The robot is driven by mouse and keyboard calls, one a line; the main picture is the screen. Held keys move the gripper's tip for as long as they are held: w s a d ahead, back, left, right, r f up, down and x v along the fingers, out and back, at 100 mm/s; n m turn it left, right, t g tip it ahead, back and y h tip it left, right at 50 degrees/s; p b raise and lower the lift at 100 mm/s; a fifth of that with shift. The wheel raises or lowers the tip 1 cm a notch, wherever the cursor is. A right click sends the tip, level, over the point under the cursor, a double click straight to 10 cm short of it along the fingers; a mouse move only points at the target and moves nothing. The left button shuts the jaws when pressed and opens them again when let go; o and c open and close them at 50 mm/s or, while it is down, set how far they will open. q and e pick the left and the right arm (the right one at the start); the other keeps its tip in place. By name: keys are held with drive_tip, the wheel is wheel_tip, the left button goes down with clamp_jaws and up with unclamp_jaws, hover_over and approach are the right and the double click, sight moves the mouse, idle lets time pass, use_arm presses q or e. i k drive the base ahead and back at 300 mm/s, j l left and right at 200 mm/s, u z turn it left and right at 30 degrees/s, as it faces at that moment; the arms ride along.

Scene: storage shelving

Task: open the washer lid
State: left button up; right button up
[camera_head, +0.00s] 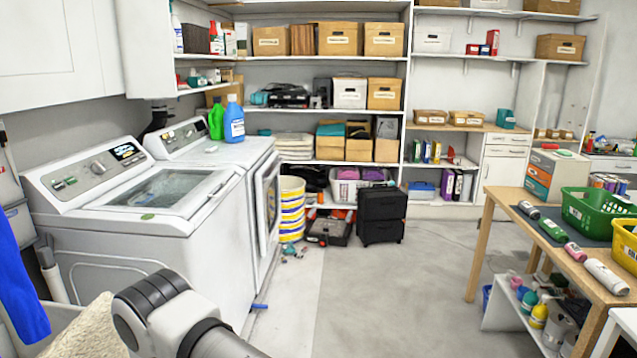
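The washer (150,240) is the white top-loading machine at the left. Its lid (168,188) has a grey frame around a dark glass pane and lies flat, closed on the top. A control panel (90,172) with a knob and a small display rises behind the lid. A green oval mark (148,217) sits near the lid's front edge. One of my arm links shows at the bottom, in front of the washer. Neither gripper is in view.
A white dryer (268,195) stands beside the washer, with green (216,120) and blue (234,120) bottles on top. A beige cloth (92,330) lies at the lower left. A wooden table (560,250) stands at the right. The middle floor (390,290) is clear.

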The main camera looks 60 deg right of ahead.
sight(191, 202)
drive_tip(key=z, duration=1.4)
drive_tip(key=i+l, duration=0.65)
drive_tip(key=i, duration=0.05)
